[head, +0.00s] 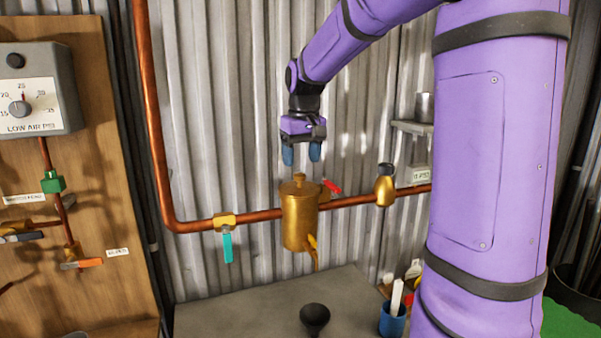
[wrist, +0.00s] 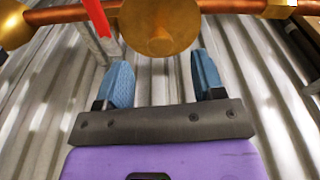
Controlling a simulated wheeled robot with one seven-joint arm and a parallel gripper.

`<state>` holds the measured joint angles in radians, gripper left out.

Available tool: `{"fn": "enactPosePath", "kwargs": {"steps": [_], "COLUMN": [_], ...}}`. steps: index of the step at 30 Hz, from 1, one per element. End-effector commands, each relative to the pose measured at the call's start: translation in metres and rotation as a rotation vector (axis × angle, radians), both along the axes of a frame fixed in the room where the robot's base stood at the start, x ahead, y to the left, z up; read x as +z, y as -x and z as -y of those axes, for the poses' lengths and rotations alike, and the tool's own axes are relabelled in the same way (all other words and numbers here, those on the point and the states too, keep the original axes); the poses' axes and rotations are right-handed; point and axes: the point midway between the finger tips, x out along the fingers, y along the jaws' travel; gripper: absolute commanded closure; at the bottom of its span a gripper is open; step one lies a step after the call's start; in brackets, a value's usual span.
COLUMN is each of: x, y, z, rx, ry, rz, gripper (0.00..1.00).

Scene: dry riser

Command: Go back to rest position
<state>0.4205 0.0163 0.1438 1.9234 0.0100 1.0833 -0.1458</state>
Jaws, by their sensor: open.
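My gripper (head: 301,155) is open and empty, pointing down in front of the corrugated wall. It hangs just above the brass pot (head: 299,217) with its small top knob, which sits on the copper pipe. In the wrist view, my gripper (wrist: 160,85) shows two blue fingertips spread apart, with nothing between them. The brass pot (wrist: 158,22) shows beyond the fingertips at the top of that view. My purple arm reaches in from the upper right in the head view.
The copper pipe (head: 255,216) carries a valve with a teal handle (head: 227,248), a red lever (head: 332,187) and a brass fitting (head: 385,188). Below are a grey bench (head: 250,300), a black funnel (head: 314,317) and a blue cup (head: 392,321). A wooden panel (head: 95,130) with a gauge box stands left.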

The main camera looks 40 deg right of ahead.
Motion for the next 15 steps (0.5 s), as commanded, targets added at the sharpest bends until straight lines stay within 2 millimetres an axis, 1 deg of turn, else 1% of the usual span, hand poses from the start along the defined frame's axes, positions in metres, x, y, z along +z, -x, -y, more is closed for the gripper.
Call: {"fn": "enactPosePath", "kwargs": {"steps": [1,6,10,15], "x": [0.011,0.034,0.044,0.047], "y": [0.000,0.003,0.005,0.006], "z": [0.000,0.000,-0.001,-0.001], "rx": [0.000,0.000,0.001,0.001], "ry": [0.002,0.000,0.000,0.000], "rz": [0.005,0.002,0.002,0.000], "gripper": [0.37,0.37,0.37,0.37]}}
